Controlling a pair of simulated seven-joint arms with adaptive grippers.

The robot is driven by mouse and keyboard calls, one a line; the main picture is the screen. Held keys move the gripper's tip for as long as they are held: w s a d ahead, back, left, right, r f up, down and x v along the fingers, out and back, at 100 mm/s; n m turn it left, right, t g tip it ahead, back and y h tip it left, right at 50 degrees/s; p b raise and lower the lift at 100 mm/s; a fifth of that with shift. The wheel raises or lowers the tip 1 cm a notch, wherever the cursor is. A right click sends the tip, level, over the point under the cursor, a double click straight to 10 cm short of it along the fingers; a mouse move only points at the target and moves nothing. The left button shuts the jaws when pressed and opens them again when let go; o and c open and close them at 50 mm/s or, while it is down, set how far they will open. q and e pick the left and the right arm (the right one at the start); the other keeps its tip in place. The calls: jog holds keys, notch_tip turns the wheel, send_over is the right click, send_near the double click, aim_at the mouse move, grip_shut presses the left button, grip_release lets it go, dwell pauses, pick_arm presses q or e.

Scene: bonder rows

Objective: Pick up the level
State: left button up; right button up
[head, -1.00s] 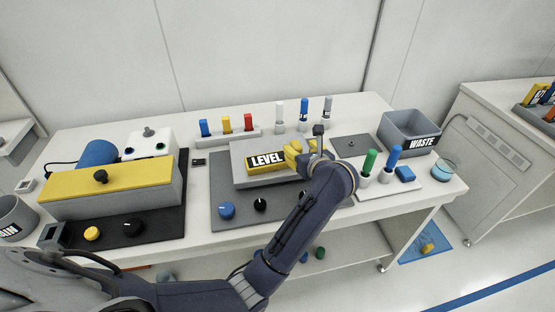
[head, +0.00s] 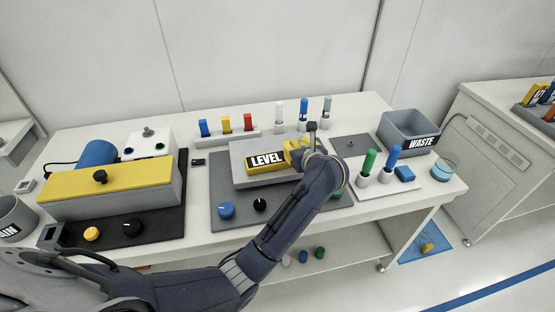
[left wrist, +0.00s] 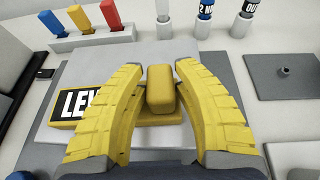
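The level (head: 252,168) is a yellow block with a black LEVEL label, lying on a raised grey plate (head: 240,148) in the middle of the table in the head view. In the left wrist view its label end shows at the left, and a yellow upright grip of the level (left wrist: 160,90) stands between my fingers. My left gripper (head: 297,152) has yellow fingers and is at the level's right end. In the wrist view the open left gripper (left wrist: 158,78) has one finger on each side of the grip, with a visible gap at the left finger. My right gripper is not in view.
A rack with blue, yellow and red pieces (head: 228,136) and several upright markers (head: 304,112) stand behind the plate. Right are green and blue markers in holders (head: 372,178) and the WASTE bin (head: 410,130). A long yellow-topped box (head: 110,190) stands left. Two knobs (head: 227,210) sit in front.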

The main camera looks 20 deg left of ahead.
pick_arm(q)
grip_shut()
